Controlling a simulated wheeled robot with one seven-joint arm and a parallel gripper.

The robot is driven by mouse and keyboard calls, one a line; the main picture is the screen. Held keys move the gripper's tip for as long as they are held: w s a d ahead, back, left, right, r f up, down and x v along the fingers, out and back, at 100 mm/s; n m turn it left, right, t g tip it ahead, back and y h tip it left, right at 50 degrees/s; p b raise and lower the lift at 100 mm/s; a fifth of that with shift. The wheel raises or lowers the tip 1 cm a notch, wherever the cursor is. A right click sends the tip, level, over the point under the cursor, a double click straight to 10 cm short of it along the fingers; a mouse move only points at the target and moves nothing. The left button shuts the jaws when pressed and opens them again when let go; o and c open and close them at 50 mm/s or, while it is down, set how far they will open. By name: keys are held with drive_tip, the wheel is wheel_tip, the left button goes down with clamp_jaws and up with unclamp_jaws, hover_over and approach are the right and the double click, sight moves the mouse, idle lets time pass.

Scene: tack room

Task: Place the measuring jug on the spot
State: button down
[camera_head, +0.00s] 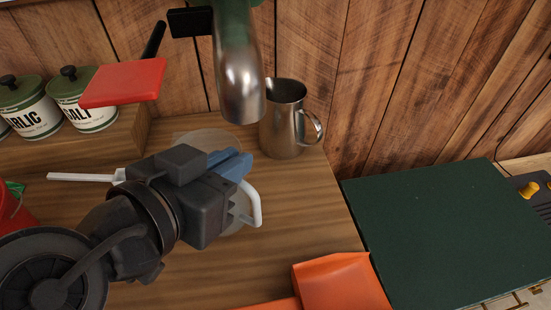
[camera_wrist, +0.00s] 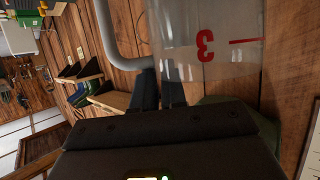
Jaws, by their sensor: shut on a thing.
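The measuring jug is clear, with a pale handle (camera_head: 256,207) showing just past my gripper (camera_head: 236,164) in the head view. Part of its clear body (camera_head: 200,137) shows behind the blue fingers. In the wrist view the jug's clear wall (camera_wrist: 215,70) carries a red 3 and a red line, with the grey handle (camera_wrist: 117,42) beside it. My gripper is shut on the jug near the handle, over the wooden worktop. My gripper hides much of the jug; I cannot tell whether its base touches the wood. I cannot make out a marked spot.
A steel pitcher (camera_head: 285,125) stands close behind the jug. A shiny metal cylinder (camera_head: 238,80) hangs above. Green-lidded canisters (camera_head: 90,112) and a red flat tool (camera_head: 124,83) are at left. An orange container (camera_head: 342,283) is in front; a dark green surface (camera_head: 440,225) lies right.

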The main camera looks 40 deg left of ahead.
drive_tip(key=w+d+f, duration=0.1)
drive_tip(key=w+d, duration=0.2)
drive_tip(key=w, duration=0.1)
drive_tip(key=shift+w+d+f+p, duration=0.2)
drive_tip(key=shift+d+f+p, duration=0.05)
drive_tip(key=shift+d+p, duration=0.15)
drive_tip(key=c, duration=1.1)
unclamp_jaws()
drive_tip(key=shift+f, duration=0.1)
drive_tip(key=shift+c, duration=0.2)
drive_tip(key=v, duration=1.2)
